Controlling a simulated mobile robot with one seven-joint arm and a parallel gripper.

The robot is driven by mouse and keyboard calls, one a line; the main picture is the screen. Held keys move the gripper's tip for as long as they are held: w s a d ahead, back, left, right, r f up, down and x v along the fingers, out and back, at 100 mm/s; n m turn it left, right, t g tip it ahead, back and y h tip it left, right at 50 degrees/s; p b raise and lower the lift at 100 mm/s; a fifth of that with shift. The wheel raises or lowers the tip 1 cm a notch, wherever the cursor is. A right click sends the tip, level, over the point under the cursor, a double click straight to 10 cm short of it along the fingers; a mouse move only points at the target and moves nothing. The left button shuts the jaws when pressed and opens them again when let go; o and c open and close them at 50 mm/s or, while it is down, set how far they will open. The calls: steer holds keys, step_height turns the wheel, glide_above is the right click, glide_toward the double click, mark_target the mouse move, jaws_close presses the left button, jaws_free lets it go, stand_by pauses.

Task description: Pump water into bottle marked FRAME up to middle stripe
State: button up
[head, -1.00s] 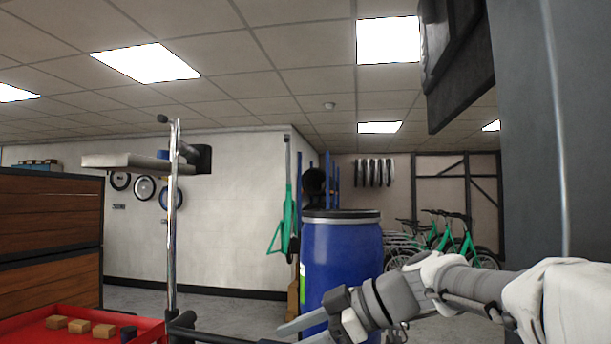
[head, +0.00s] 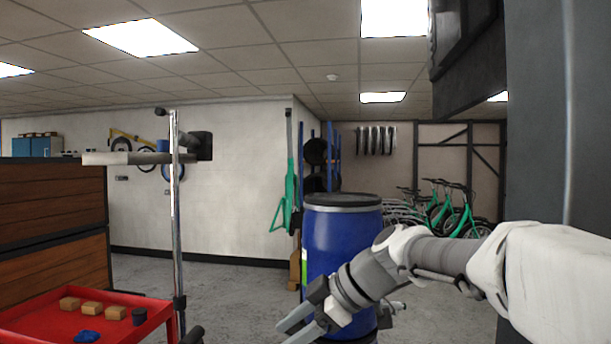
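No bottle marked FRAME and no pump can be made out in the head view. My gripper (head: 301,330) is low in the middle of the view, in front of a blue barrel. Its two fingers point to the lower left with a gap between them, and nothing shows between them. The fingers are partly cut off by the bottom edge of the picture.
The blue barrel (head: 342,240) stands behind my gripper. A red tray (head: 30,323) with several wooden blocks is at the lower left, beside a chrome pole (head: 176,230). Wooden drawers (head: 50,215) stand at left. Green bikes (head: 450,212) are at the back right. Grey floor shows between.

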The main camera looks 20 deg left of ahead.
steer(key=shift+s+a+r+h+p, duration=0.1)
steer(key=shift+a+r+h+p, duration=0.25)
steer(key=shift+r+p, duration=0.9)
steer(key=shift+w+a+r+h+p, duration=0.1)
steer(key=shift+a+r+h+p, duration=0.3)
steer(key=shift+p, duration=1.75)
steer(key=shift+s+a+r+h+p, duration=0.15)
steer(key=shift+r+h+p, duration=0.45)
steer(key=shift+p, duration=1.1)
steer(key=d+r+h+p, duration=0.1)
steer(key=d+r+p, duration=0.1)
steer(key=r, duration=0.7)
steer(key=d+r+h+p, duration=0.1)
steer(key=d+r+p, duration=0.1)
steer(key=r+p, duration=0.3)
step_height(320, 180, up, 4)
steer(key=shift+s+d, duration=0.3)
steer(key=shift+s, duration=0.1)
